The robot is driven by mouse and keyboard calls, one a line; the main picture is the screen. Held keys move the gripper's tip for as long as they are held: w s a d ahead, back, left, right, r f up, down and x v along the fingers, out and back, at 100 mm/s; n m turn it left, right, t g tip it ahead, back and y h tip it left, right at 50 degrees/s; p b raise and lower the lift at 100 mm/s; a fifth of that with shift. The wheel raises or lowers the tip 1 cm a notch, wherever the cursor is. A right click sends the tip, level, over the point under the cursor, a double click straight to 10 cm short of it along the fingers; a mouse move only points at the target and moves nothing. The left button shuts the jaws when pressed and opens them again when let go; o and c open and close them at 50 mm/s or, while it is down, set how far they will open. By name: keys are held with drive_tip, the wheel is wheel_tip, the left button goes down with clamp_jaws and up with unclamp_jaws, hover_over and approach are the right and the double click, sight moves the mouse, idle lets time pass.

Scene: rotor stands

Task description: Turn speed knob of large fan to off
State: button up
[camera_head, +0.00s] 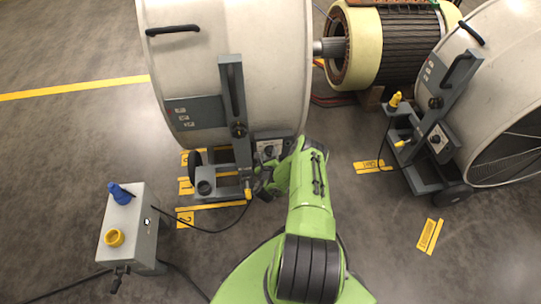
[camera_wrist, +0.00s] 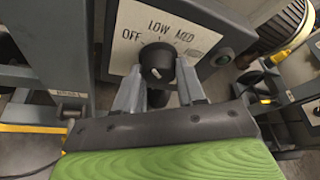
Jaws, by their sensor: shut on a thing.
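The large fan (camera_head: 235,60) is a big pale drum on a grey wheeled stand, with its small control panel (camera_head: 268,150) low at the front. The black speed knob (camera_wrist: 157,60) sits below these words and carries a short white mark, whose pointing direction I cannot tell for sure. My gripper (camera_wrist: 160,80) has one grey finger on each side of the knob and is shut on it. In the head view my green arm partly hides the gripper (camera_head: 268,182).
A second fan (camera_head: 480,75) stands right, and a large motor rotor (camera_head: 385,45) lies behind. A grey power box (camera_head: 128,228) with a blue plug (camera_head: 120,194) and yellow socket (camera_head: 114,238) stands left. A yellow plug (camera_head: 248,193) and black cable are close to my gripper.

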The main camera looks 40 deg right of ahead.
drive_tip(key=shift+n+h, duration=0.6)
drive_tip(key=shift+n, duration=0.3)
drive_tip(key=o, duration=1.1)
drive_tip(key=shift+c, duration=0.2)
drive_tip(key=p+v, duration=0.6)
drive_tip(key=v, duration=0.9)
drive_tip(key=shift+a, duration=0.4)
drive_tip(key=shift+s, duration=0.15)
